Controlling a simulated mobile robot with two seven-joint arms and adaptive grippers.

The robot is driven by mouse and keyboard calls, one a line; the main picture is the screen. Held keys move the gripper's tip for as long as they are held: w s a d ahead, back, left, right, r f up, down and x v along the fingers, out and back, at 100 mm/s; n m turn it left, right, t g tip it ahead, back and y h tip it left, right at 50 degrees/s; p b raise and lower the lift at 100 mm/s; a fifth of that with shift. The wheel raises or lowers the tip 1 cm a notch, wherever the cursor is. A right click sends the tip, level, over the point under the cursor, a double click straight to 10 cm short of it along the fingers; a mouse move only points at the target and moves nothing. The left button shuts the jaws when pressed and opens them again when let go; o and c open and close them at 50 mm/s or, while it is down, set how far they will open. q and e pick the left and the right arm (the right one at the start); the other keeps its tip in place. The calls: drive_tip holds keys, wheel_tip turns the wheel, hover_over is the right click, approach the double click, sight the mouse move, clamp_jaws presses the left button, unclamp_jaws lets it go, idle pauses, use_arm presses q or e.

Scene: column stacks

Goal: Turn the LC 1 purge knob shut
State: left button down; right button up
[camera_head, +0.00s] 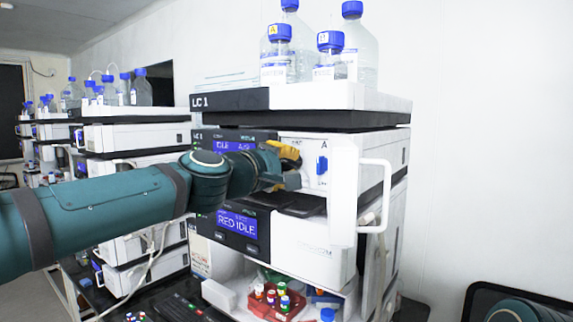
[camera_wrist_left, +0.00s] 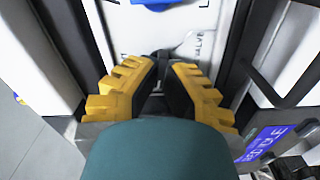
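The LC 1 stack (camera_head: 230,101) stands in the middle of the head view. My left arm reaches in from the left, and my left gripper (camera_head: 290,168) is at the front of its upper module, below the top tray. In the left wrist view, the yellow fingers of my left gripper (camera_wrist_left: 161,68) come close together around a small dark knob (camera_wrist_left: 160,56) on a white panel lettered "VALVE". This appears to be the purge knob; the fingers hide most of it, so its angle is unclear. My right gripper is out of view.
A white door-like panel with a handle (camera_head: 376,160) sticks out to the right of the gripper. Blue-capped bottles (camera_head: 355,45) stand on top. A red vial rack (camera_head: 275,298) is low in front. A similar stack (camera_head: 135,137) stands at left.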

use_arm(q)
drive_tip(key=m+b, duration=0.1)
drive_tip(key=m, duration=0.3)
drive_tip(key=m+b, duration=0.2)
drive_tip(key=m, duration=0.1)
drive_tip(key=shift+m, duration=0.4)
drive_tip(key=m+b, duration=0.2)
drive_tip(key=m, duration=0.3)
drive_tip(key=shift+s+d+b, duration=0.1)
drive_tip(key=shift+d+b, duration=0.05)
drive_tip(key=shift+b, duration=0.2)
drive_tip(key=shift+r+m+b, duration=0.15)
drive_tip(key=shift+m+b, duration=0.5)
drive_tip(key=shift+m, duration=0.65)
drive_tip(key=c, duration=1.1)
unclamp_jaws()
drive_tip(key=shift+s, duration=0.1)
